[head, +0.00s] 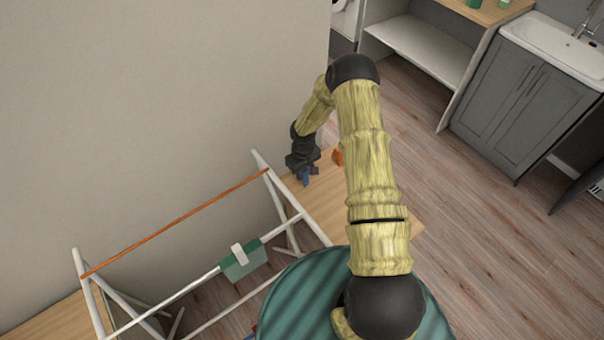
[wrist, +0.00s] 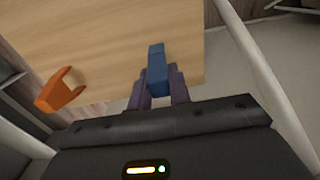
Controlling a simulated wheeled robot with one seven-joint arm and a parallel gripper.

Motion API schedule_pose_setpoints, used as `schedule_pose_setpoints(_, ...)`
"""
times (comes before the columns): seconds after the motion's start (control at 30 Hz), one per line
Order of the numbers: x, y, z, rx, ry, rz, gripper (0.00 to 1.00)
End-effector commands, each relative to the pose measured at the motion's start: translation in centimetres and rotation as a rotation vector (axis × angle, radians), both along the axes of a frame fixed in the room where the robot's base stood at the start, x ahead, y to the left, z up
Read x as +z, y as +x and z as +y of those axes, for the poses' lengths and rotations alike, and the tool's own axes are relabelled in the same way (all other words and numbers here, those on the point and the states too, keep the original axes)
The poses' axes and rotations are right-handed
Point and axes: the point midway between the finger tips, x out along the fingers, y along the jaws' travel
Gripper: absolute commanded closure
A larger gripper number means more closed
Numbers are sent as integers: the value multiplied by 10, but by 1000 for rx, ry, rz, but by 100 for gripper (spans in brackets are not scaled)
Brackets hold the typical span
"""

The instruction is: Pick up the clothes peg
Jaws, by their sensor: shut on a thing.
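The clothes peg looks to be the narrow blue piece (wrist: 157,70) between the fingers in the wrist view. It also shows as a small blue shape (head: 303,175) below my gripper in the head view. My gripper (wrist: 158,88) is shut on it, with one dark finger against each side. In the head view my gripper (head: 303,166) is over the wooden surface (head: 325,200) next to the wall. I cannot tell whether the peg touches the wood or hangs just above it. The fingers hide its near end.
An orange forked object (wrist: 61,89) lies on the wood to the left in the wrist view; the head view shows it beside my gripper (head: 338,157). A white drying rack (head: 195,285) with a green-and-white item (head: 243,262) stands close by. Grey cabinets (head: 525,110) are at upper right.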

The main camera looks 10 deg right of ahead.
Motion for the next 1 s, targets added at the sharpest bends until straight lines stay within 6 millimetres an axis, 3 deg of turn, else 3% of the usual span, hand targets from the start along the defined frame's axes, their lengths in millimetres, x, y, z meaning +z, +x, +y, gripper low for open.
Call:
schedule_pose_setpoints(0.53,83,1,0,0,0,-3,100)
schedule_pose_setpoints(1.0,93,0,0,1,0,0,100)
